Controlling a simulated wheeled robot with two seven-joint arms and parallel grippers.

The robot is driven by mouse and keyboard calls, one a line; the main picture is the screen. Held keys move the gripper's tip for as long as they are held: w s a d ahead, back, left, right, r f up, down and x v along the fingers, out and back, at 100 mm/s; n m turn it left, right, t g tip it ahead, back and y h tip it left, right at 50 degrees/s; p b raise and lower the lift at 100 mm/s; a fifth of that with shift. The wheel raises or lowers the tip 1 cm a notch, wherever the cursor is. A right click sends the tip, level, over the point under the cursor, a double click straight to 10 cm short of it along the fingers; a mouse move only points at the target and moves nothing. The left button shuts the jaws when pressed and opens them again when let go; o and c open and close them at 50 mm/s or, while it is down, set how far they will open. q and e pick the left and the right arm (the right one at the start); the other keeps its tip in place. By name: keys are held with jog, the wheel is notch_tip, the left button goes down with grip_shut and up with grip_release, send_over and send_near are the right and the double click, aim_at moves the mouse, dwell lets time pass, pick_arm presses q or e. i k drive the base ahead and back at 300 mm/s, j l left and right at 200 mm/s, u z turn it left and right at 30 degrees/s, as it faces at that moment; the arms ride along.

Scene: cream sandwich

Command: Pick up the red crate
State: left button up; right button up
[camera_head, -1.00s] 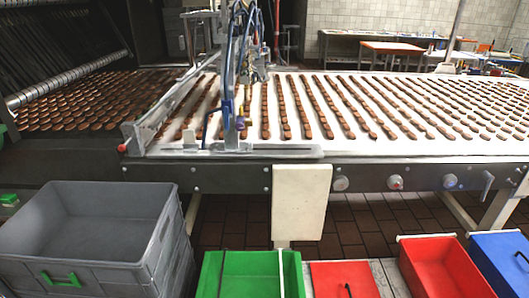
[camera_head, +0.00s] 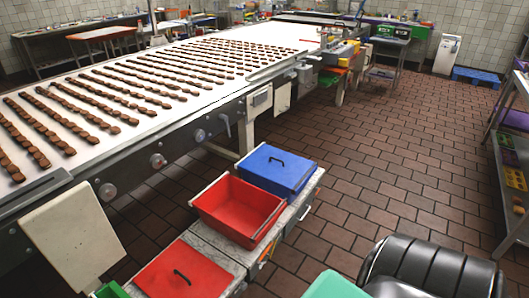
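The red crate (camera_head: 222,222) is open-topped and looks empty inside. It stands on a low grey bench beside the conveyor, between a flat red lid with a black handle (camera_head: 184,272) and a blue lidded crate (camera_head: 277,170). Neither of my grippers shows in the head view.
The conveyor (camera_head: 217,87) with rows of brown biscuits runs along the left, its side panel close to the bench. A black padded chair (camera_head: 430,268) and a green thing (camera_head: 334,287) are at the front right. Open brick-red floor (camera_head: 370,160) lies right of the bench.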

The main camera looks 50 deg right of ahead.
aim_at(233, 207)
jog(key=z, duration=1.3)
jog(key=u, duration=0.4)
jog(key=k+u, duration=0.1)
jog(key=u, duration=0.3)
jog(key=j+u, duration=0.1)
jog(key=u, duration=0.3)
jog(key=k+j+u, duration=0.1)
jog(key=u, duration=0.3)
jog(key=z, duration=1.6)
jog(key=i+l+z, duration=0.2)
jog(key=i+l, duration=0.2)
jog(key=i+l+z, duration=0.25)
jog(key=i, duration=0.35)
jog(key=i+l+z, duration=0.2)
jog(key=i+l, duration=0.15)
jog(key=i, duration=0.15)
